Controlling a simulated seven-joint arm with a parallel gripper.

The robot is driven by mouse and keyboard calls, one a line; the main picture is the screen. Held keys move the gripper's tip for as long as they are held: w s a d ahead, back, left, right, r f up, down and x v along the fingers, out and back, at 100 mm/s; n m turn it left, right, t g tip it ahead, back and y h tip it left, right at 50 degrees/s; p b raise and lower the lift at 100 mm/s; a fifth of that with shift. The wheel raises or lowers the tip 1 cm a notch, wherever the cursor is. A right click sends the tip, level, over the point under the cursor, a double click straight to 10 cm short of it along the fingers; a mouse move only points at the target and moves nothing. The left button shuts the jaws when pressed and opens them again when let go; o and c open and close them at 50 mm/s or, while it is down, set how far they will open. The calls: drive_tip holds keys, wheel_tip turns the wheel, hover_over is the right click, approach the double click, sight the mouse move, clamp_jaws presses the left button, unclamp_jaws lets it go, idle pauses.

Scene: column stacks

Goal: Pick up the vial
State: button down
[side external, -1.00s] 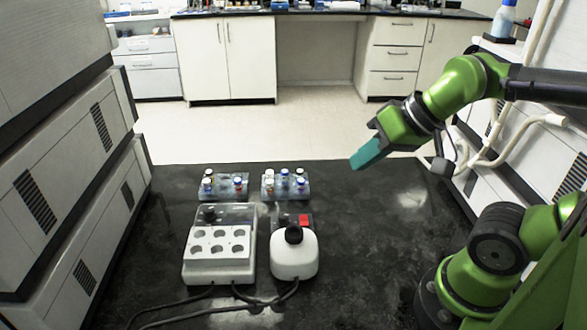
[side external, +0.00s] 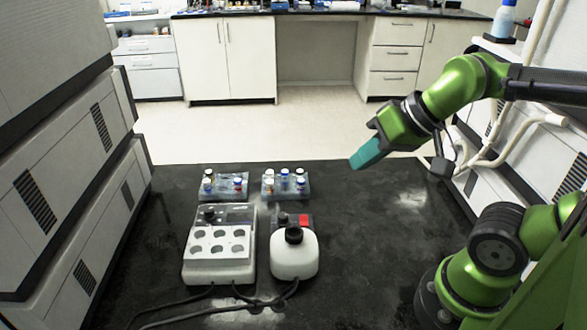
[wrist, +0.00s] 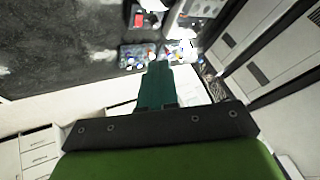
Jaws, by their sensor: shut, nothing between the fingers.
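My gripper (side external: 368,153) is raised in the air above the back right of the black bench, to the right of the vial racks, with its teal fingers together and nothing held. It also shows in the wrist view (wrist: 155,70). Several small capped vials stand in two clear racks at the back of the bench: a left rack (side external: 222,194) and a right rack (side external: 270,195). The caps are blue, white, red and dark. The frames do not show which single vial the task means. In the wrist view the racks lie just beyond the fingertips, partly hidden by them.
A white heating block (side external: 218,272) with several round wells stands in front of the left rack. A white round device with a dark top (side external: 294,262) stands beside it, with a red square switch behind. Cables run along the front. The bench's right half (side external: 375,230) is clear.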

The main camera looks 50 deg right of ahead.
drive_tip(key=c, duration=0.9)
unclamp_jaws()
drive_tip(key=n+g+h, duration=0.2)
drive_tip(key=n+g, duration=0.1)
drive_tip(key=n, duration=0.2)
hover_over(300, 171)
drive_tip(key=s, duration=0.3)
drive_tip(key=f, duration=1.5)
drive_tip(key=shift+w+a+f, duration=0.2)
drive_tip(key=shift+f, duration=0.2)
drive_tip(key=shift+d+x, duration=0.15)
drive_tip(key=shift+x, duration=1.3)
drive_tip(key=shift+d+x, duration=0.15)
drive_tip(key=shift+x, duration=1.3)
